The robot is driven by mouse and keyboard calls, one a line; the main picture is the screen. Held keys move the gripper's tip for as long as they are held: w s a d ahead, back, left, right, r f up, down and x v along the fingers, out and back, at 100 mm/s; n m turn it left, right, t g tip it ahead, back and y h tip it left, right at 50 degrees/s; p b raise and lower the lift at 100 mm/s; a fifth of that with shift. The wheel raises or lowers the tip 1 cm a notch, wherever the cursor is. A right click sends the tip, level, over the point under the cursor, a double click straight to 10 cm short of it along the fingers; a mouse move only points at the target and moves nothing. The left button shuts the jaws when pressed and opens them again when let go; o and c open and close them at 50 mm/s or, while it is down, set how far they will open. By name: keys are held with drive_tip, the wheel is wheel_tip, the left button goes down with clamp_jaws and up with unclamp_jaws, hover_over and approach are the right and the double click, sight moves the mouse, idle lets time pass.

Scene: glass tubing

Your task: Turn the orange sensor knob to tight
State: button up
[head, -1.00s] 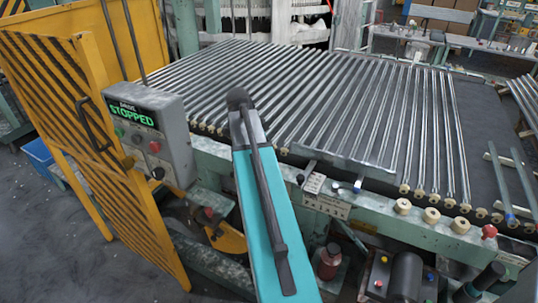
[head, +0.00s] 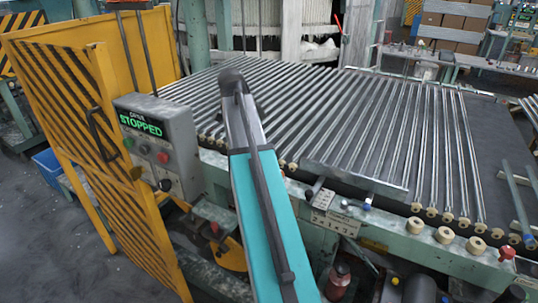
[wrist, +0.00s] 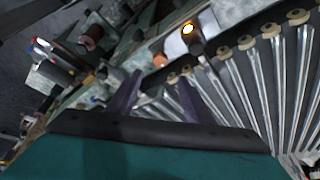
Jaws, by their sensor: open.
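In the wrist view my gripper (wrist: 158,73) is open, with two dark purple fingers spread apart and nothing seen between them. A small orange-brown knob-like part (wrist: 160,60) shows just beyond the fingertips, apart from them. In the head view my teal arm hides the gripper, and no orange knob is clearly seen.
A conveyor of glass tubes (head: 350,115) fills the middle; its frame carries a blue knob (head: 367,204), several tan rollers and a red knob (head: 507,253). A grey control box (head: 160,150) reads STOPPED. A yellow striped gate (head: 85,130) stands at left, with open floor beyond.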

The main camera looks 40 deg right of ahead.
drive_tip(key=shift+v, duration=1.05)
